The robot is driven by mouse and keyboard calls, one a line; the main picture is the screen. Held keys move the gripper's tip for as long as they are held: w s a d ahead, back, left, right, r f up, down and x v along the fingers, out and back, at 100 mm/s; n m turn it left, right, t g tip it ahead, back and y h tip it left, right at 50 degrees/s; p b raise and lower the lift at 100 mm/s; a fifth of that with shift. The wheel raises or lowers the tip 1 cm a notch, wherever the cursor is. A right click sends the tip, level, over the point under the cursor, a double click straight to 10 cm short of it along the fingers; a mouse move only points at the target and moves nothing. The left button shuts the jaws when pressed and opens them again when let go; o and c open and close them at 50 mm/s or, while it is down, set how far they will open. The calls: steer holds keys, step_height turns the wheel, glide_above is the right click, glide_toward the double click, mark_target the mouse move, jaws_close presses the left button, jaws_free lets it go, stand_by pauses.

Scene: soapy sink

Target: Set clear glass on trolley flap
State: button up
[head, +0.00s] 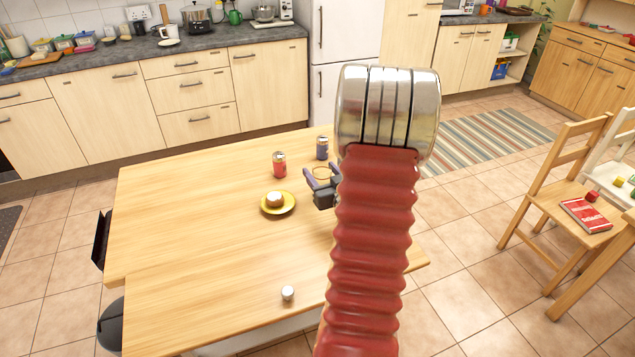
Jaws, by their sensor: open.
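My gripper (321,176) is open over the far right part of the wooden table (190,200), partly hidden by my red arm. A thin, pale brown ring (322,171) shows at its fingers. It may be the rim of a clear glass, but it is too small to tell, and I cannot tell whether the fingers touch it. A separate wooden top (215,315) adjoins the near side of the table, with a white body under it; it may be the trolley flap. A small silvery-white item (287,293) stands on it.
A red can (279,165) and a dark blue can (322,148) stand near the gripper. The table's left side is clear. Chairs (572,190) stand at the right.

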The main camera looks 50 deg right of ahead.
steer(key=shift+c, duration=0.2)
stand_by(0.4)
steer(key=c, duration=1)
steer(key=shift+r, duration=0.15)
step_height(320, 180, up, 10)
stand_by(0.7)
